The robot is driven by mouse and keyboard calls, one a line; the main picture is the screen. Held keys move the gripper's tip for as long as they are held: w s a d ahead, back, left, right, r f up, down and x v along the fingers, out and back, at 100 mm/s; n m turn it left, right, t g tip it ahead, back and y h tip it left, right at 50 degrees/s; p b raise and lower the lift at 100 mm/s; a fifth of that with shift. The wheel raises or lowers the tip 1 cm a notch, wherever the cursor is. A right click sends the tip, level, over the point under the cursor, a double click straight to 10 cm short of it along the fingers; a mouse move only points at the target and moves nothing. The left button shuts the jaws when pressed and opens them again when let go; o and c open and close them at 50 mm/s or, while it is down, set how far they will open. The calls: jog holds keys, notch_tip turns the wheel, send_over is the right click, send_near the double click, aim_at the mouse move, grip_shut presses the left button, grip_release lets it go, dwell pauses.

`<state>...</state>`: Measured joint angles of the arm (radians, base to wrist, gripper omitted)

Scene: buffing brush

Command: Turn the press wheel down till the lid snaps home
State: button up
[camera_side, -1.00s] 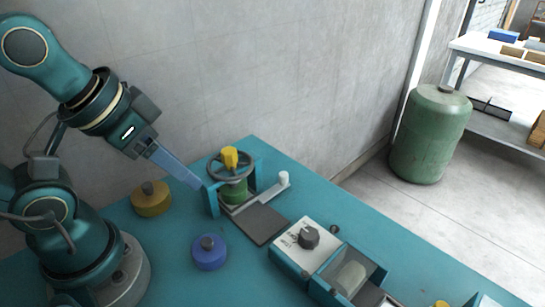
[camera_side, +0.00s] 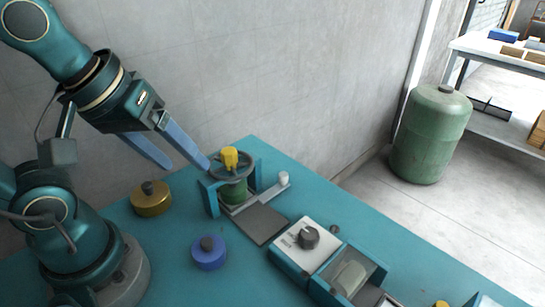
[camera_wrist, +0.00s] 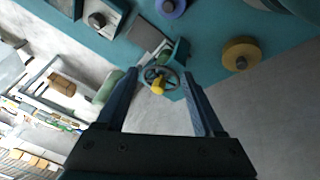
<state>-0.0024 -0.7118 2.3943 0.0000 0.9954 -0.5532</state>
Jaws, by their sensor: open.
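The press wheel (camera_side: 231,165) is a dark spoked handwheel on top of a teal press frame (camera_side: 211,199). A yellow knob (camera_side: 230,157) stands up on it. Under the wheel a green round part (camera_side: 233,191) sits in the frame; whether a lid is seated there I cannot tell. My gripper (camera_side: 188,165) is open and empty, to the upper left of the wheel, one finger's tip close to the wheel's rim in the side view. In the wrist view the wheel (camera_wrist: 159,78) and yellow knob (camera_wrist: 157,88) show between the open fingers, farther off.
A gold round piece (camera_side: 151,199) and a blue one (camera_side: 208,253) stand on the teal table left of and in front of the press. A white box with a dark knob (camera_side: 308,240) is at the right. A small white post (camera_side: 283,179) stands beside the press.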

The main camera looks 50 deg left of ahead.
jog(key=w+a+r+n+g, duration=0.1)
jog(key=w+r+n+g, duration=0.3)
jog(key=n, duration=0.9)
jog(key=n+g, duration=0.1)
jog(key=n, duration=0.6)
send_over(229, 150)
jog(key=f, duration=0.4)
jog(key=shift+s+d, duration=0.1)
jog(key=shift+d, duration=0.1)
jog(key=shift+a+f+n, duration=0.2)
jog(key=shift+f+n, duration=0.1)
jog(key=shift+f, duration=2.9)
grip_shut()
